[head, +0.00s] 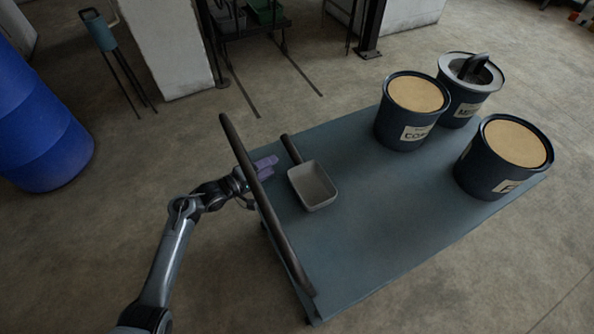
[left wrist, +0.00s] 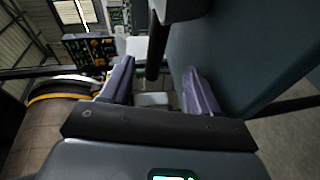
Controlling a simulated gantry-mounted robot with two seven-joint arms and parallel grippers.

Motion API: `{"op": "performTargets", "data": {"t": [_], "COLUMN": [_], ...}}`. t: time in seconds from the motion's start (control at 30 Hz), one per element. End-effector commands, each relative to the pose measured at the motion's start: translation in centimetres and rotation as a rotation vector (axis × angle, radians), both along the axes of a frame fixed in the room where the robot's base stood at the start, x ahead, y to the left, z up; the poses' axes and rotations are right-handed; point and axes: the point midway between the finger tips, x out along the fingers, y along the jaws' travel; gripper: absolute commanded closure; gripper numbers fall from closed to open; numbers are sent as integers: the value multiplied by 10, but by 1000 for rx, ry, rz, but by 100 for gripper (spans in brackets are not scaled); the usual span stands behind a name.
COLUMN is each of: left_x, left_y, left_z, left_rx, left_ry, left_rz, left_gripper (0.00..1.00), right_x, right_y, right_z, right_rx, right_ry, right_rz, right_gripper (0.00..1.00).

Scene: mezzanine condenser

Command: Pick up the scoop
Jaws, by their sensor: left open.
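The scoop (head: 314,187) lies on the blue-grey cart top, near its left end. It has a grey square pan and a dark handle (head: 291,149) pointing up-left in the head view. My left gripper (head: 266,163) has purple fingers and is open and empty, just left of the handle, apart from it. In the left wrist view the fingers (left wrist: 158,85) are spread, with the dark handle (left wrist: 157,48) showing between them near the top; its exact depth is unclear. Part of the grey pan (left wrist: 182,8) shows at the top edge. My right gripper is not in view.
The cart's dark push bar (head: 270,208) crosses over my left wrist. Three dark blue buckets stand at the cart's far right: a front one (head: 480,181), a middle one (head: 392,131) and a back one (head: 459,109). The cart top (head: 375,225) between is clear.

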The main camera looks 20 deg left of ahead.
Motion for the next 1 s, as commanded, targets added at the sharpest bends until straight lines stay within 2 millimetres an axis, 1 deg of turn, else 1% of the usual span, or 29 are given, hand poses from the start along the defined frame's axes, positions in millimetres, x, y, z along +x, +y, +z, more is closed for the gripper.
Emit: {"op": "performTargets", "data": {"t": [0.3,0.4,0.57,0.67,0.8,1.0], "left_x": [34,41,47,54,69,86], "left_y": [-21,-26,-29,-33,-41,-51], "left_z": [-9,-10,-10,-12,-15,-15], "left_rx": [-12,-11,-9,-9,-9,-10], "left_ry": [-7,-5,-5,-7,-7,-6], "left_rz": [-2,-2,-2,-2,-2,-1], "left_gripper": [39,39,39,39,39,39], "right_x": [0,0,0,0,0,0], "right_y": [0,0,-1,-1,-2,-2], "right_z": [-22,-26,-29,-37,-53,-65], "right_rx": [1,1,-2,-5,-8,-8], "right_ry": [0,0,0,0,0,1], "right_rz": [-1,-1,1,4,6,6], "right_gripper": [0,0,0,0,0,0]}}
